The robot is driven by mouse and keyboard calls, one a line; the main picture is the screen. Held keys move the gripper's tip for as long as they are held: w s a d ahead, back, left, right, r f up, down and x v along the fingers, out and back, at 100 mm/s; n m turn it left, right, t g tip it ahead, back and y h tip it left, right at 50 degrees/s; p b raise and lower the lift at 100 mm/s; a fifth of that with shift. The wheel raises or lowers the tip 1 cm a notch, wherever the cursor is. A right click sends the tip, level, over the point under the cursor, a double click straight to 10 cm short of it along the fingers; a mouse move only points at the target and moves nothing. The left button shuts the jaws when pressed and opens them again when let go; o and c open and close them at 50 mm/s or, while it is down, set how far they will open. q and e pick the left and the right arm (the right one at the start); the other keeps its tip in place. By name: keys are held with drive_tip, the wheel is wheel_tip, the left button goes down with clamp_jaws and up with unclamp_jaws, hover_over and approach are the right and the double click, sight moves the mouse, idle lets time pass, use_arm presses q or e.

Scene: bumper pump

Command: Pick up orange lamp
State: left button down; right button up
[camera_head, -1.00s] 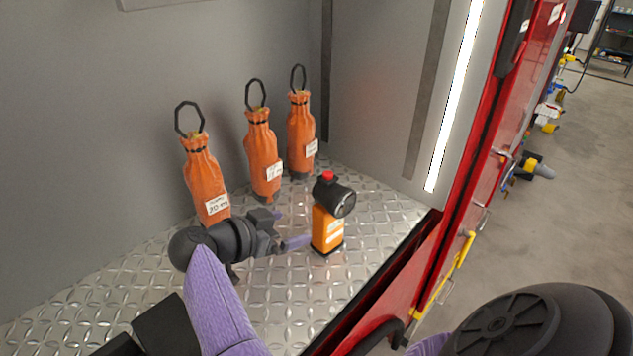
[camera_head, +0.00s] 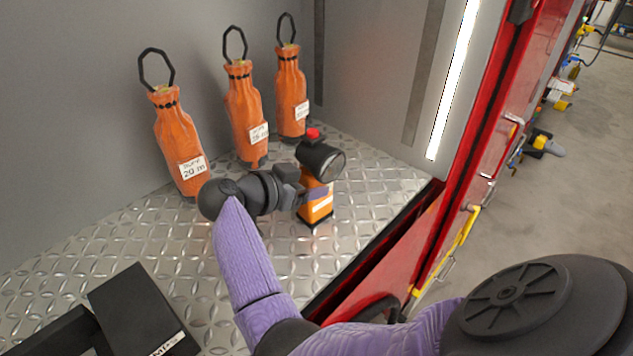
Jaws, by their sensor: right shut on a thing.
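The orange lamp (camera_head: 316,210) stands upright on the metal tread-plate floor, with a black round head and a red button on top. My right gripper (camera_head: 309,194) is at the lamp's orange body, just below the head, and is shut on it. One finger crosses the front of the body; the other is mostly hidden. The lamp's base appears to rest on the floor. My left gripper is not in view.
Three orange bags (camera_head: 180,140) with black loops and white labels stand along the grey back wall. A black block (camera_head: 140,310) is at the lower left. The red edge (camera_head: 400,235) of the compartment runs along the right. The tread plate (camera_head: 120,245) left of my gripper is clear.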

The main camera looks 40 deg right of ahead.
clamp_jaws()
